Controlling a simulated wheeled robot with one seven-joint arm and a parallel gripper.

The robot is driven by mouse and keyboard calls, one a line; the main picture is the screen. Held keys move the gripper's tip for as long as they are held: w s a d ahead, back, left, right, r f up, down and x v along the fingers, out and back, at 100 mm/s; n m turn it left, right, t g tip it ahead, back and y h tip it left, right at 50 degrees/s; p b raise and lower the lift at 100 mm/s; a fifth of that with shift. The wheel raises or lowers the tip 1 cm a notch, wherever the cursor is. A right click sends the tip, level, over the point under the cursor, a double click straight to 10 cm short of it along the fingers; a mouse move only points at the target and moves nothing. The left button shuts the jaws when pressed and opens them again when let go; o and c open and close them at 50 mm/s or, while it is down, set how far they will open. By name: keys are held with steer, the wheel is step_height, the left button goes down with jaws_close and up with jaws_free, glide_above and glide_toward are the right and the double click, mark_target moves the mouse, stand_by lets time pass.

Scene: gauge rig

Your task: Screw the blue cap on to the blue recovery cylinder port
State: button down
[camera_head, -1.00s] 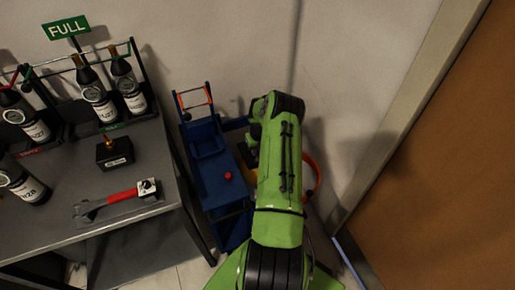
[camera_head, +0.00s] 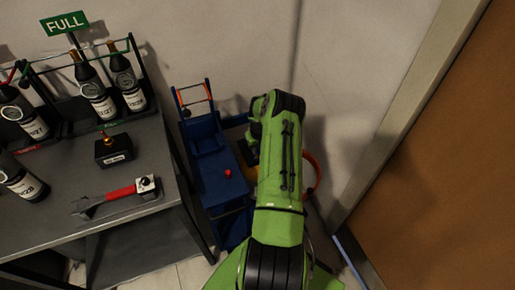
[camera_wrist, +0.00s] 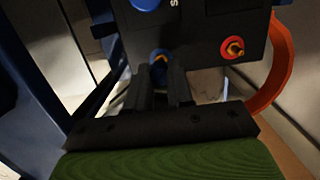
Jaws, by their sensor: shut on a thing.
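In the wrist view my gripper (camera_wrist: 163,78) has its two dark fingers close together, their tips at a blue ring with a brass-coloured part, which looks like the blue port (camera_wrist: 160,54). The fingers cover its lower part. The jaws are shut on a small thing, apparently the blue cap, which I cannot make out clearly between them. I cannot tell whether it touches the port or is threaded on. The port is on a dark unit (camera_wrist: 204,54). In the head view my green arm hides the gripper, port and most of the unit.
A red-ringed brass port (camera_wrist: 232,48) is right of the fingers, a blue round part (camera_wrist: 145,4) above. An orange hoop (camera_wrist: 277,70) curves at the right. A blue cart (camera_head: 222,190) bears a red knob (camera_head: 228,173). A grey table (camera_head: 55,225) with bottles stands left.

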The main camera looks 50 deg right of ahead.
steer(key=shift+f, duration=0.2)
steer(key=shift+f+b, duration=0.85)
steer(key=shift+f, duration=0.05)
steer(key=shift+f, duration=0.25)
stand_by(0.6)
steer(key=m, duration=0.2)
steer(key=shift+r+m, duration=0.1)
steer(key=shift+m, duration=0.2)
steer(key=m, duration=0.2)
steer(key=shift+m+g+h, duration=0.3)
steer(key=shift+m+p, duration=0.4)
steer(key=shift+m, duration=0.4)
steer(key=shift+m+g+p, duration=0.4)
steer(key=shift+m+p, duration=1.15)
steer(key=shift+m, duration=0.05)
